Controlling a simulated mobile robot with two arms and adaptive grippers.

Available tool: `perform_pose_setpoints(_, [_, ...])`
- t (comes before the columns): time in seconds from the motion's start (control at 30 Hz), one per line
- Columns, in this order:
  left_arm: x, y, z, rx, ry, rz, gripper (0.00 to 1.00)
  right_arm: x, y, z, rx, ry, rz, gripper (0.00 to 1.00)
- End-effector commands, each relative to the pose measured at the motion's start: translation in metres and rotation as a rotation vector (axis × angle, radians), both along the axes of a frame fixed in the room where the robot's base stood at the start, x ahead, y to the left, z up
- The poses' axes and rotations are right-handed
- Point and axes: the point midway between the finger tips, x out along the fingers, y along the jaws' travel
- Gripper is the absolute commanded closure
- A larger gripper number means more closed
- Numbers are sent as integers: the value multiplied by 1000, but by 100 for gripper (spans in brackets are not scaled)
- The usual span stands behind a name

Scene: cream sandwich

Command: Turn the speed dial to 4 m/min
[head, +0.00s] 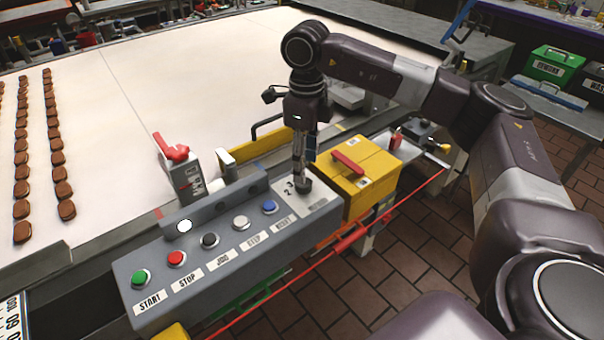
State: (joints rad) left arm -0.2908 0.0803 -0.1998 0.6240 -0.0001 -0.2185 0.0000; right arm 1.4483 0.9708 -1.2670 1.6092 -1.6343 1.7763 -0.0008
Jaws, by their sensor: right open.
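The speed dial (304,186) is a small dark knob on a pale plate (318,204) at the right end of the grey control panel (190,258). Small numbers show on the plate left of the dial; the dial's pointer and setting are too small to read. My right gripper (302,172) points straight down over the dial, its fingertips right at or just above the knob. It is open, and I cannot tell whether the fingers touch the dial. My left gripper is not in view.
Start (139,278), stop (176,258) and other buttons line the panel left of the dial. A yellow box with a red handle (348,163) stands close to the right. A red cord (335,243) runs along the front. Biscuit rows (22,153) lie on the white belt (150,100).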

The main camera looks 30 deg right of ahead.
Motion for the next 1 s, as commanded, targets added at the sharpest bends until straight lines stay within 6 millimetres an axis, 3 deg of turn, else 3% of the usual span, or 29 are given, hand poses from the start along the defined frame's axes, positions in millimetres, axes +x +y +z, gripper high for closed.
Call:
perform_pose_setpoints(0.1, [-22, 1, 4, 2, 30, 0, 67, -1, 0, -20, 0, 4, 1, 53])
perform_pose_setpoints(0.23, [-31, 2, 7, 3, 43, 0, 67, -1, 0, -38, 0, 3, 1, 53])
perform_pose_setpoints(0.4, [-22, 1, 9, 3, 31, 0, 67, -1, 1, -51, 1, 2, 2, 53])
perform_pose_setpoints(0.67, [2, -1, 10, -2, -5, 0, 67, 0, 1, -53, 1, 0, 1, 53])
perform_pose_setpoints(1.0, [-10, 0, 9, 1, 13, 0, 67, 0, 1, -52, 1, 0, 1, 89])
